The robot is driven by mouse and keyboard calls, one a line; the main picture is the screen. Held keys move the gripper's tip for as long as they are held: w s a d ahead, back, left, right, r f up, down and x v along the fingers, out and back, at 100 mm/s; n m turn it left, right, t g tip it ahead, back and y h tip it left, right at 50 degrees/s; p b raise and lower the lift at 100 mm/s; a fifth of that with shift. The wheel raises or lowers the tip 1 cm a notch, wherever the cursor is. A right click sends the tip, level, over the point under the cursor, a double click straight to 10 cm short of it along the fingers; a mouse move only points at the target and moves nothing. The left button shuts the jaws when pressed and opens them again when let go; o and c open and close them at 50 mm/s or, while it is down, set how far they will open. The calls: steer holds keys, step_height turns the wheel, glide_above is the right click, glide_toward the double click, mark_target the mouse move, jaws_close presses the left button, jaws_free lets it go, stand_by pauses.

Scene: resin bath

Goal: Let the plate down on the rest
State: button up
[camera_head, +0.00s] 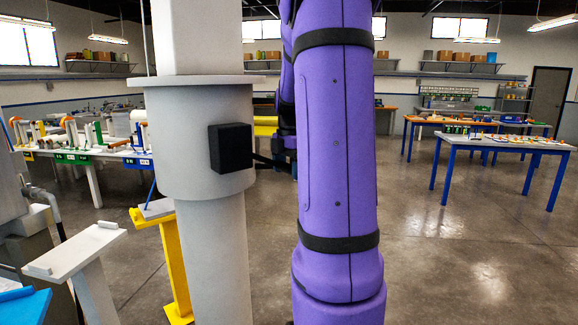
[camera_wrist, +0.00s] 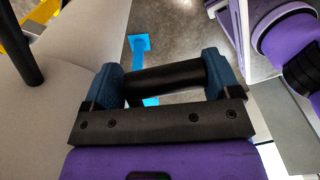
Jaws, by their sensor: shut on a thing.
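In the wrist view my gripper (camera_wrist: 161,72) has its two blue fingers closed on the ends of a thick black bar (camera_wrist: 168,80), which looks like a handle. No plate can be made out clearly with it. A pale stand (camera_head: 76,250) with a flat, lipped top is at the lower left. A yellow stand (camera_head: 178,270) with a grey top is behind it. A blue top (camera_head: 24,307) shows at the bottom left corner. I cannot tell which of these is the rest.
A grey machine (camera_head: 15,190) with a hose stands at the left edge. In the wrist view a blue foot (camera_wrist: 140,43) is on the floor beyond the bar. A bench (camera_head: 90,152) with tools is farther left, and blue-legged tables (camera_head: 500,142) stand right. Floor between is clear.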

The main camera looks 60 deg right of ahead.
steer(key=shift+s+a+f, duration=0.15)
steer(key=shift+s+f, duration=0.15)
steer(key=shift+f, duration=0.05)
steer(key=o, duration=1.1)
steer(key=shift+r, duration=0.1)
steer(key=shift+w+r, duration=0.1)
steer(key=shift+r, duration=0.45)
steer(key=r, duration=0.9)
steer(key=shift+d+r, duration=0.35)
steer(key=shift+w, duration=0.1)
